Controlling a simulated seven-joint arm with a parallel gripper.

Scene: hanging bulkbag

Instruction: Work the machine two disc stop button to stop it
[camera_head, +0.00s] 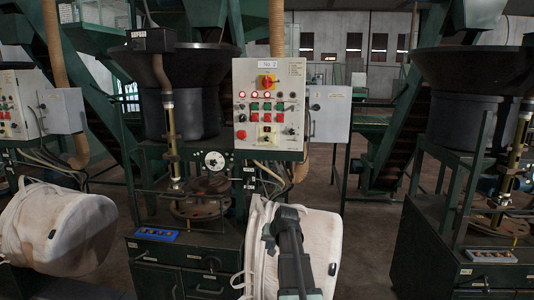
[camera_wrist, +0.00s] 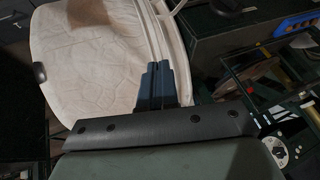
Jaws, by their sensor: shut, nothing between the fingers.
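The control panel (camera_head: 285,70) marked "No. 2" is a pale upright box in the middle of the head view. It carries a yellow and red rotary switch (camera_head: 266,81), rows of small red and green buttons (camera_head: 266,112), and a larger red button (camera_head: 241,134) at lower left. The button labels are too small to read, so I cannot tell which one is the disc stop. My gripper (camera_wrist: 155,82) shows in the wrist view with its fingers shut and empty, in front of a white bag. In the head view my arm is below the panel, apart from the buttons.
The white bulk bag (camera_head: 325,245) hangs under the panel, behind my arm. Cables run below the panel. A round white dial (camera_head: 214,160) and a disc (camera_head: 202,205) are left of it. A grey box (camera_head: 329,114) adjoins on the right. The panel front is unobstructed.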

